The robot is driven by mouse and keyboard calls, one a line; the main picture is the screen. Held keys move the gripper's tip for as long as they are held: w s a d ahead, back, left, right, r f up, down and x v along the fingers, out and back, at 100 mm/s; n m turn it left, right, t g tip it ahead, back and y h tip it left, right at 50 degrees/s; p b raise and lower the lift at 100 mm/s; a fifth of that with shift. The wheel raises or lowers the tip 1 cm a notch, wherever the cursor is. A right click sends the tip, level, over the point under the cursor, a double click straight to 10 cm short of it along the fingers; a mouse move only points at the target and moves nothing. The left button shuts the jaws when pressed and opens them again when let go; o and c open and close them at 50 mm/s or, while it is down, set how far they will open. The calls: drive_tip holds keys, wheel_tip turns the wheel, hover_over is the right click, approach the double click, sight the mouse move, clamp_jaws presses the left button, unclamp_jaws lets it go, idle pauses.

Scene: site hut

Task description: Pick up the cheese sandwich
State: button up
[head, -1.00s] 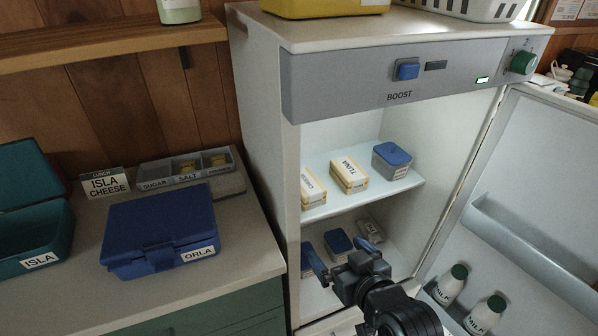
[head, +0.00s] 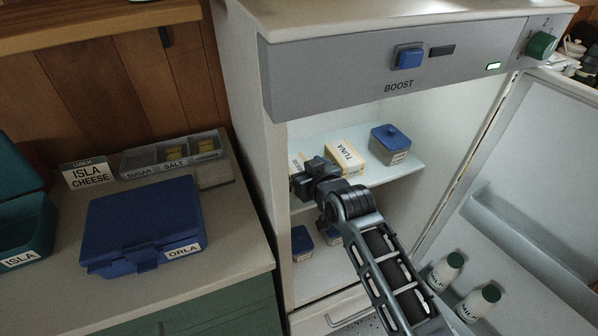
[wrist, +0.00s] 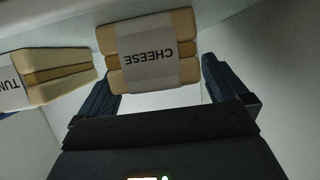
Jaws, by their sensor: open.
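The cheese sandwich (wrist: 150,48) is a pale stack in a white wrapper labelled CHEESE. In the wrist view it lies straight ahead of my gripper (wrist: 160,85), at the opening between the two fingers. My gripper is open, with a finger on each side; whether either touches the sandwich I cannot tell. In the head view the cheese sandwich (head: 296,162) is on the fridge's upper shelf at the left, mostly hidden behind my gripper (head: 297,181). The tuna sandwich (head: 346,157) sits just right of it, and in the wrist view it shows at the left (wrist: 50,75).
A blue-lidded tub (head: 390,144) stands right of the tuna on the shelf (head: 405,172). Tubs (head: 301,240) stand on the lower level. The fridge door (head: 520,180) is open at right, holding milk bottles (head: 445,271). The blue ORLA lunchbox (head: 140,223) is shut on the counter; the ISLA box (head: 25,225) is open.

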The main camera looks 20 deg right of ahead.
drive_tip(key=shift+x, duration=0.8)
drive_tip(key=shift+f, duration=0.1)
drive_tip(key=c, duration=1.1)
